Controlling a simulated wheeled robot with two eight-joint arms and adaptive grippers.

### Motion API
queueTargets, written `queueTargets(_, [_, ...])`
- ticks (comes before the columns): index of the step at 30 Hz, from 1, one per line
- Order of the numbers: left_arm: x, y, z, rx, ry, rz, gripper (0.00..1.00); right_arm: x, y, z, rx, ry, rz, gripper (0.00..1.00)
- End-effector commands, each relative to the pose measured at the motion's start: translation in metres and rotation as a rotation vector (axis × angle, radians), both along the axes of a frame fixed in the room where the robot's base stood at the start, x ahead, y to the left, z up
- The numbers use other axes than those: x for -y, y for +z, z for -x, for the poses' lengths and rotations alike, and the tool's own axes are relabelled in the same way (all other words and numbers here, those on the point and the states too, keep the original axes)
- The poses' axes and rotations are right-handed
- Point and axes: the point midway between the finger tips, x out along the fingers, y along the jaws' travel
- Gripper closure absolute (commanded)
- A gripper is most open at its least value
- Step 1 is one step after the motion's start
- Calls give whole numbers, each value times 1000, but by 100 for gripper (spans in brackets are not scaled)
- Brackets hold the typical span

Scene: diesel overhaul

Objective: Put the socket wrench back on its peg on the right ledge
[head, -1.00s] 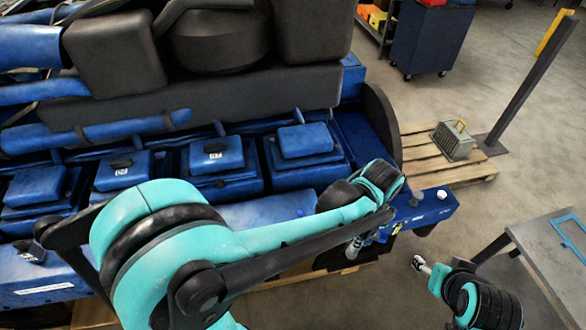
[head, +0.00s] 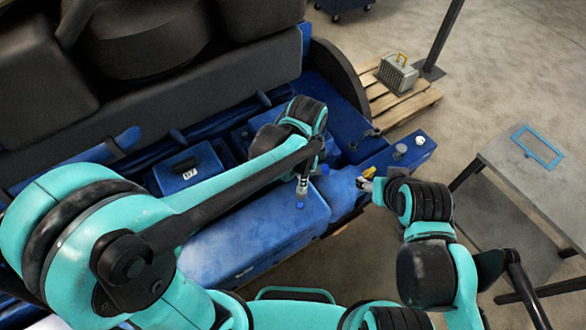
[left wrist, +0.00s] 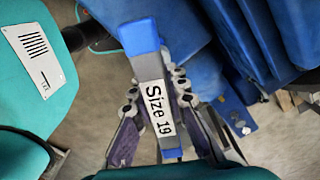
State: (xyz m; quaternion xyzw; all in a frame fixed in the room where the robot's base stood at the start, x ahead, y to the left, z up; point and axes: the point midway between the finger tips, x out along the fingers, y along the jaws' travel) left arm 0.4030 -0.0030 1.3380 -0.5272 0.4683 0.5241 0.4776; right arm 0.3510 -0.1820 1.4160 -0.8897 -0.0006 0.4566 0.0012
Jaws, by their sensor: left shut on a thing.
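My left gripper (head: 304,172) is over the blue engine side, left of the right ledge. It is shut on the socket wrench (head: 301,192), which hangs down from the fingers with a small blue end. The right ledge (head: 392,160) is a blue beam with a round grey piece and a white knob (head: 419,141); I cannot tell which is the peg. My right gripper (head: 367,182) is beside the ledge's near edge; its jaw state is unclear.
The blue engine (head: 250,235) with dark upper parts fills the left. A grey table (head: 520,165) with a blue frame (head: 537,146) stands at right. Behind the ledge are a wooden pallet (head: 405,105) and a grey crate (head: 397,75). Open floor separates table and engine.

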Motion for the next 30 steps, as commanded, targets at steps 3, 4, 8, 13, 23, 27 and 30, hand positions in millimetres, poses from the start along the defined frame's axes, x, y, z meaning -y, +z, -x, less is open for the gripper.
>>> queueTargets(3, [0,-13,0,0,1,0,100,0,-10,0,0,0,0,40])
queueTargets(4, [0,-17,0,1,1,0,100,0,-13,0,0,0,0,40])
queueTargets(8, [0,-35,-1,1,1,0,100,0,-26,0,0,0,0,40])
queueTargets(13, [0,-58,-1,1,1,0,100,0,-43,0,0,0,0,40])
queueTargets(23, [-1,-71,0,0,1,0,100,0,-55,0,0,0,0,40])
queueTargets(27, [-1,-70,0,0,1,0,100,0,-55,0,0,0,0,40])
queueTargets(30, [0,-71,0,0,0,0,100,0,-56,0,0,0,0,40])
